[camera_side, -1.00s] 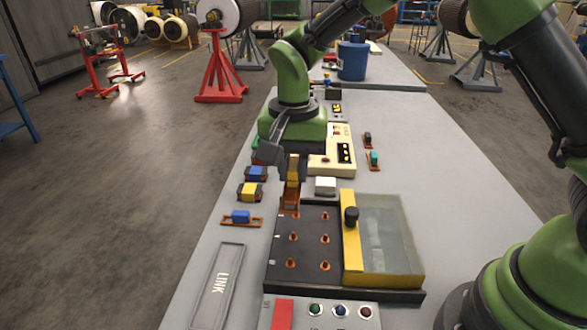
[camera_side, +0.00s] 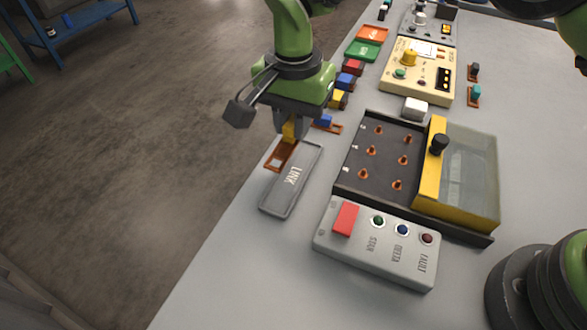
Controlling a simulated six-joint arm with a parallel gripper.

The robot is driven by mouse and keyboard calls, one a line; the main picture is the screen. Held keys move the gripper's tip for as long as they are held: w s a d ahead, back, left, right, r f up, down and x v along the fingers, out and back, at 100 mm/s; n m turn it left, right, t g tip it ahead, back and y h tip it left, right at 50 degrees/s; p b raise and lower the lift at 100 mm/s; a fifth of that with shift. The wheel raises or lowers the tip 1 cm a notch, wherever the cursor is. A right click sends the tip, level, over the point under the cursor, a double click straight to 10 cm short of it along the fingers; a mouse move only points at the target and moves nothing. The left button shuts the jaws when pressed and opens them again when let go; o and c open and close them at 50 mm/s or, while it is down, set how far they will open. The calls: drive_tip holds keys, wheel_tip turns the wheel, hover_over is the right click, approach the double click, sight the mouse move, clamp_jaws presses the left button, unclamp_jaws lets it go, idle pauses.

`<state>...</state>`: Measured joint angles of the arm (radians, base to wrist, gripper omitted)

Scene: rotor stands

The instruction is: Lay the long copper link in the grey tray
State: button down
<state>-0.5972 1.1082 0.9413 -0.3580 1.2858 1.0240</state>
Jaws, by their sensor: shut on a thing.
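The long copper link (camera_side: 279,157) has a yellow block on top. My gripper (camera_side: 289,128) is shut on that block. The link hangs tilted in the picture, at the far left end of the grey tray (camera_side: 274,208). I cannot tell whether it touches the tray or the table. The tray is flat, marked LINK, and looks empty where it shows. Part of its far end is hidden behind the link and my gripper.
A dark terminal board (camera_side: 350,185) with several bare copper studs stands right of the tray, beside a yellow-framed clear cover (camera_side: 468,170). A button panel (camera_side: 375,245) is in front. A blue-topped copper link (camera_side: 325,123) lies just behind the tray. The table's left edge is close.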

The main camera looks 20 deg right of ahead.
sight(293, 176)
wheel_tip(293, 176, down, 9)
drive_tip(key=shift+f, duration=0.15)
idle(0.4)
drive_tip(key=shift+f, duration=0.15)
drive_tip(key=c, duration=1.1)
unclamp_jaws()
drive_tip(key=shift+o, duration=0.2)
